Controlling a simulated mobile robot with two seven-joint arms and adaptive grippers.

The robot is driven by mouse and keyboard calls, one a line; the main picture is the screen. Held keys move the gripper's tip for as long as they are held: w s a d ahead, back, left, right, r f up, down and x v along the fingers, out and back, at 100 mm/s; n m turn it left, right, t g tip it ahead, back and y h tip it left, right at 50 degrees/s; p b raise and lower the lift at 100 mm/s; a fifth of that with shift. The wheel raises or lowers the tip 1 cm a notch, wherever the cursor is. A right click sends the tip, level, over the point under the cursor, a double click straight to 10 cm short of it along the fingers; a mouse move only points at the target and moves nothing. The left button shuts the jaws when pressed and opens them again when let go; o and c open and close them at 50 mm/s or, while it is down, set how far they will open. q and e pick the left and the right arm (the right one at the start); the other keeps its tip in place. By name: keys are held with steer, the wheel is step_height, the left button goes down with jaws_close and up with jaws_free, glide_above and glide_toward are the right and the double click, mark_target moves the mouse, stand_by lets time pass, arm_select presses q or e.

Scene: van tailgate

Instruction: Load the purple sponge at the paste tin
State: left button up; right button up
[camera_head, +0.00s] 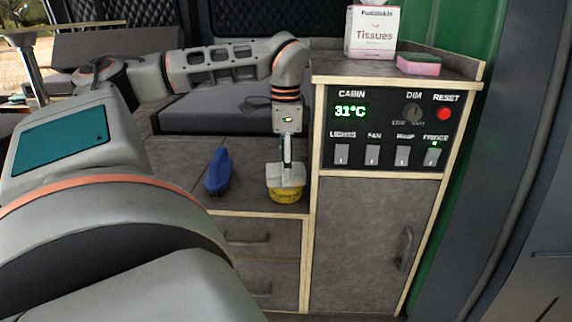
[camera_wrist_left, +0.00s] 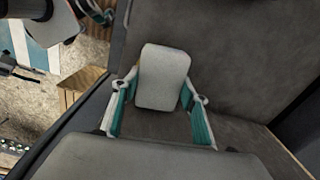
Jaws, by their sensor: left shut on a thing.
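My left gripper (camera_head: 286,181) is pointed down directly over the yellow paste tin (camera_head: 286,196), which stands on the low counter near its front edge.
A blue brush (camera_head: 218,172) lies left of the tin. A tissue box (camera_head: 372,32) stands on the cabinet top. The switch panel (camera_head: 391,127) and cabinet side rise close to the right of my gripper. The counter left of the brush is clear.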

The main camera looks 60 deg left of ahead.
arm_select(q)
steer(key=shift+f, duration=0.1)
steer(key=shift+a+r+p, duration=0.1)
steer(key=shift+r+p, duration=1.05)
steer(key=shift+r, duration=2.45)
steer(key=shift+w+r, duration=0.1)
